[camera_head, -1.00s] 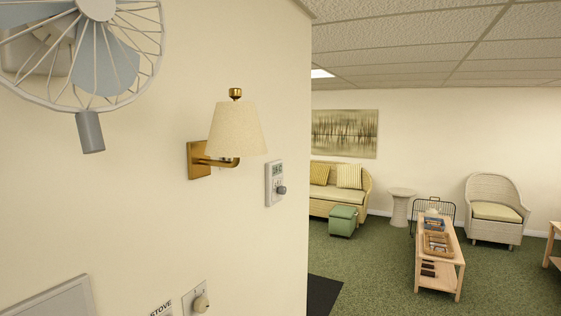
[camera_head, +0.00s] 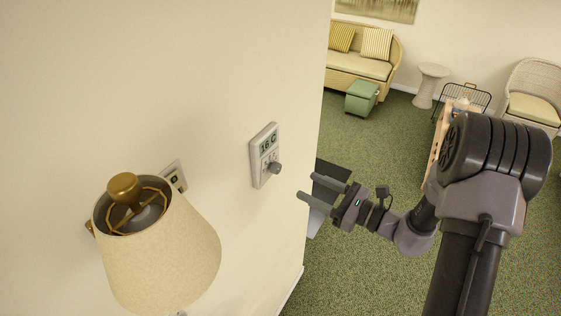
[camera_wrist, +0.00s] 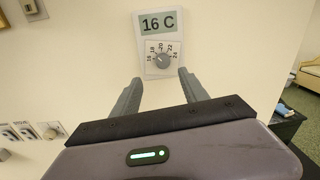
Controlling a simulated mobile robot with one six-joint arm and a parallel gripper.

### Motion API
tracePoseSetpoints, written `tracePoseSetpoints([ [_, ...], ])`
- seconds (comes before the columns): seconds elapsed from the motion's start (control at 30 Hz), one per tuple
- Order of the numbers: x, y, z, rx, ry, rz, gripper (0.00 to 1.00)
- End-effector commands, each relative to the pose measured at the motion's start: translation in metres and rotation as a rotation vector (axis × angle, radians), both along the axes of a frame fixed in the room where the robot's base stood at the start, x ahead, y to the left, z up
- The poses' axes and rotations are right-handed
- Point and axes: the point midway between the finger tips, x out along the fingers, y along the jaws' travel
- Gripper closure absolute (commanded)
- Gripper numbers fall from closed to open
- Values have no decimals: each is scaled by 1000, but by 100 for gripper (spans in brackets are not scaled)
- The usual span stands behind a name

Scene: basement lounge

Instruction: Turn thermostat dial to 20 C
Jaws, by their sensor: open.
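The white thermostat (camera_head: 263,156) is on the cream wall near its right end. Its screen reads 16 C, also in the wrist view (camera_wrist: 157,24). The round grey dial (camera_head: 275,168) sticks out below the screen. In the wrist view the dial (camera_wrist: 162,60) sits on a plate marked with numbers up to 24; its pointer is too small to read. My gripper (camera_head: 308,186) is open and empty, to the right of the dial and apart from it. In the wrist view the two fingers (camera_wrist: 160,76) point toward the thermostat, with their tips just below the dial.
A wall lamp (camera_head: 162,250) juts out left of the thermostat. A switch plate (camera_head: 175,177) is behind it. A dark-topped piece of furniture (camera_head: 334,171) stands beyond the wall's end. Wall knobs and switches (camera_wrist: 27,131) show at lower left in the wrist view. The air between gripper and dial looks clear.

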Motion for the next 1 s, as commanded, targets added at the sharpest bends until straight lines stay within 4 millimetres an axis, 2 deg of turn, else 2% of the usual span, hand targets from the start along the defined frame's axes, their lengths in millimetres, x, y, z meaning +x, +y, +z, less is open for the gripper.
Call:
tracePoseSetpoints([
  [0.1,20,31,4,-1,0,6,48],
  [0.3,47,67,3,-2,0,5,48],
  [0.5,58,81,1,-2,1,3,48],
  [0.73,59,82,0,-1,1,2,48],
  [0.77,59,82,0,-2,0,2,50],
  [1.0,59,82,0,-2,1,3,97],
])
